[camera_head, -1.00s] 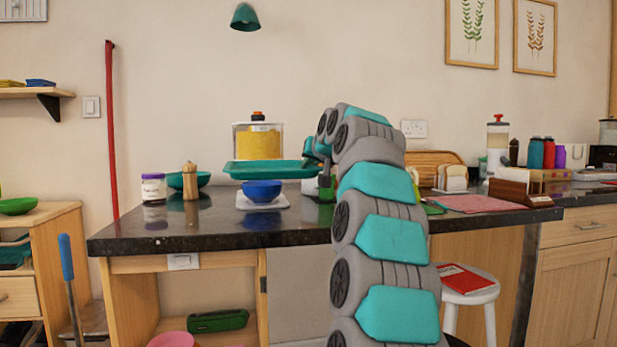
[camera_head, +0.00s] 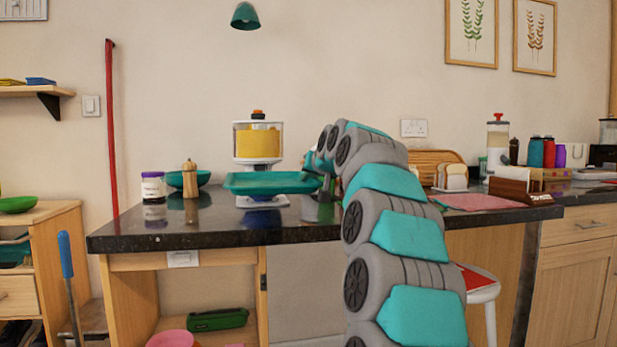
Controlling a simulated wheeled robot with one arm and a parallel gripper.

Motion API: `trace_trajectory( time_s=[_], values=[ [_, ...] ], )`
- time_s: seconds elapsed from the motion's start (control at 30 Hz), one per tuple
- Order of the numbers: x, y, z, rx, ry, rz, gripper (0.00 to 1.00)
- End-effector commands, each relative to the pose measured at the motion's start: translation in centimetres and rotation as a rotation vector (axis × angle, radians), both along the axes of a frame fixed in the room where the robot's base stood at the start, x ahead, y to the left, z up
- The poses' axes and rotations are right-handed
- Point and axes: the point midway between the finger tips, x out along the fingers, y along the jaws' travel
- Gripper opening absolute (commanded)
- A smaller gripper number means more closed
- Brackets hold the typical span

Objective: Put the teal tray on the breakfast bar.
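The teal tray (camera_head: 272,184) is held level above the dark granite counter (camera_head: 215,230), in front of a yellow-filled dispenser. My gripper (camera_head: 318,178) is at the tray's right end. My arm and the tray hide most of the fingers, but the tray is up off the counter at that end, so the gripper appears shut on its edge.
A purple-lidded jar (camera_head: 153,187), a wooden pepper mill (camera_head: 190,178) and a teal bowl (camera_head: 175,180) stand left of the tray. The yellow-filled dispenser (camera_head: 258,140) stands behind it. A pink cloth (camera_head: 475,201) lies at right. The counter's front left is bare.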

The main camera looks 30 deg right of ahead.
Motion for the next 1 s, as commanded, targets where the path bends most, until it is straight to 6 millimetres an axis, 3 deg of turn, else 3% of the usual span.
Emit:
trace_trajectory(
  time_s=[0.23, 0.5, 0.8, 1.0],
  values=[
    [0.0, 0.0, -0.4, 0.0, -0.001, 0.0, 0.0],
    [0.0, 0.0, -0.4, 0.0, -0.001, 0.0, 0.33],
    [0.0, 0.0, -0.2, -0.001, -0.002, -0.001, 0.33],
    [-0.1, 0.0, 1.4, -0.001, -0.005, -0.001, 0.33]
  ],
)
